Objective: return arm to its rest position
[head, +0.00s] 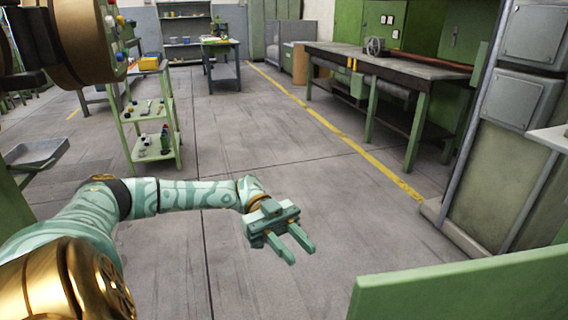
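My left arm (165,195) comes in from the lower left and reaches across toward the middle of the view. Its gripper (296,251) is open, with a gap between its two green fingers. Nothing is between the fingers, and the gripper hangs over bare grey floor. My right arm and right gripper are not in view.
A green shelf cart (152,128) with small items stands left, beyond my arm. A green panel (465,290) fills the lower right. A long workbench (395,66) and a tall cabinet (510,130) stand right. The middle floor (270,130) is clear, with a yellow line.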

